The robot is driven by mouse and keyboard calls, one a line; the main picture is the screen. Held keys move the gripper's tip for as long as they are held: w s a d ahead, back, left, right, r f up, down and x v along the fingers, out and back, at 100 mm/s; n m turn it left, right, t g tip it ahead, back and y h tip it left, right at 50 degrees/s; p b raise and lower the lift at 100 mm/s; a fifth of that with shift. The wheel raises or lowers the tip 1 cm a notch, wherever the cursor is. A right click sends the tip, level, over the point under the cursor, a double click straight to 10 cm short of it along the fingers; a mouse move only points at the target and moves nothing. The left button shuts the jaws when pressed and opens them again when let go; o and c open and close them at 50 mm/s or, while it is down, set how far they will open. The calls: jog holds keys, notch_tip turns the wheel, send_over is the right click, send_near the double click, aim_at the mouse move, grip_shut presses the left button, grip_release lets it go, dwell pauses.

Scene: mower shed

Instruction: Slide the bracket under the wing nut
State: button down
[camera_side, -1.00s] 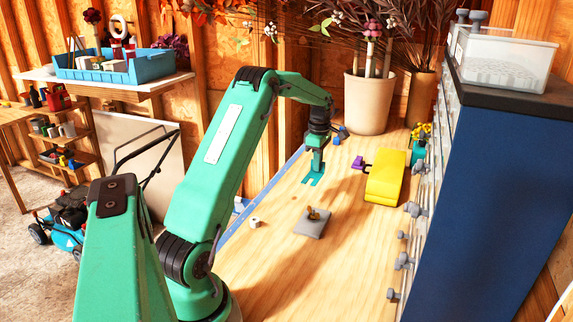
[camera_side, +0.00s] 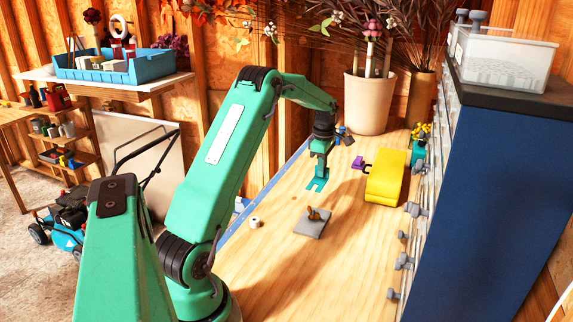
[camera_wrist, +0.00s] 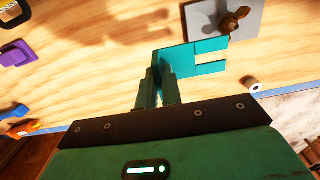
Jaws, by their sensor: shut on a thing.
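The bracket (camera_side: 317,184) is a flat teal piece with a forked end. My gripper (camera_side: 321,161) is shut on its upright part and holds it above the wooden bench top. In the wrist view the bracket (camera_wrist: 180,60) points its two prongs and open slot to the right, and the gripper (camera_wrist: 156,84) grips its near left side. The brown wing nut (camera_side: 314,214) stands on a grey square plate (camera_side: 306,228). It also shows in the wrist view (camera_wrist: 234,20), up and right of the prongs. The bracket is apart from the wing nut; its exact height is hard to tell.
A yellow block-like object (camera_side: 386,178) and a purple piece (camera_side: 358,162) lie right of my gripper. A small white roll (camera_side: 254,222) sits left of the plate. A blue cabinet (camera_side: 490,170) bounds the right side. The bench front is clear.

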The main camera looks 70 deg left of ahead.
aim_at(325, 179)
jog(key=d+f, duration=0.1)
jog(key=f, duration=0.2)
jog(key=shift+w+d, duration=0.15)
jog(key=shift+d, duration=0.2)
jog(key=shift+f, duration=0.4)
jog(key=shift+f, duration=1.9)
jog(key=shift+s+d+f, duration=0.1)
jog(key=shift+s+d, duration=1.35)
jog(key=shift+s+d, duration=0.15)
jog(key=c, duration=1.5)
grip_release()
